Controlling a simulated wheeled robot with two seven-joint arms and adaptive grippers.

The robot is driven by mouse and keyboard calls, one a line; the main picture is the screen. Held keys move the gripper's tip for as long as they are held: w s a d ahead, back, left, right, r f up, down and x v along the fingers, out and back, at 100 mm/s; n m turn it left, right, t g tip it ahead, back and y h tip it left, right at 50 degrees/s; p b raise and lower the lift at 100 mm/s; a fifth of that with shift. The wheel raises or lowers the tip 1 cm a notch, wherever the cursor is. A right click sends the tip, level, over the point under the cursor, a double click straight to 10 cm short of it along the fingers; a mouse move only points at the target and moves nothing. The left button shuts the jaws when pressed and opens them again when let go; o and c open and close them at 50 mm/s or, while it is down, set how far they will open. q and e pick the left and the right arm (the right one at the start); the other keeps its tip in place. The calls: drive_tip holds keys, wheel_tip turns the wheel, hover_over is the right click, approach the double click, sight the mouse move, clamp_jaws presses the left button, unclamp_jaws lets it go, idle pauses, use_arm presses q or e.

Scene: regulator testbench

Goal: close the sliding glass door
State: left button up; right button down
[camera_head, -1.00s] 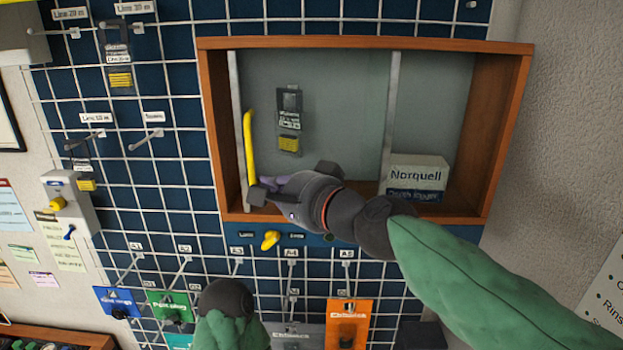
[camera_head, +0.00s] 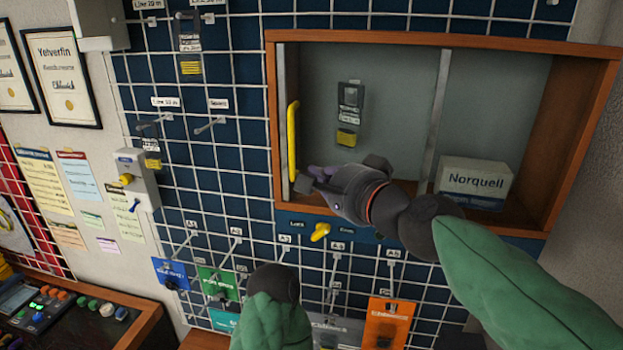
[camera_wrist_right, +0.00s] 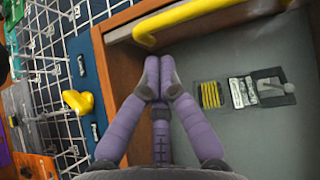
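The sliding glass door (camera_head: 400,110) sits in a wooden wall cabinet. Its pale left edge strip stands close to the cabinet's left side, and another upright strip (camera_head: 438,110) crosses mid-cabinet. A yellow bar handle (camera_head: 293,140) runs upright along the left edge; it also crosses the top of the right wrist view (camera_wrist_right: 205,18). My right gripper (camera_head: 308,180) is beside the handle's lower end, on its right. In the wrist view its purple fingertips (camera_wrist_right: 159,65) are together with nothing between them; I cannot tell whether they touch the handle. My left gripper is not visible.
The wooden cabinet frame (camera_head: 440,42) surrounds the door. A Norquell box (camera_head: 475,182) stands inside at right, and a hanging package (camera_head: 348,115) shows behind the glass. Below are a yellow knob (camera_head: 320,232) and several hooks with packets. A wire grid (camera_head: 230,80) lies left.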

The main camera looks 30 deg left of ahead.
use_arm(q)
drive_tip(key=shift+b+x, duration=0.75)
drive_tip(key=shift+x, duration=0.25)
use_arm(e)
drive_tip(key=w+v, duration=0.1)
drive_tip(key=v, duration=1)
drive_tip(key=shift+d, duration=0.65)
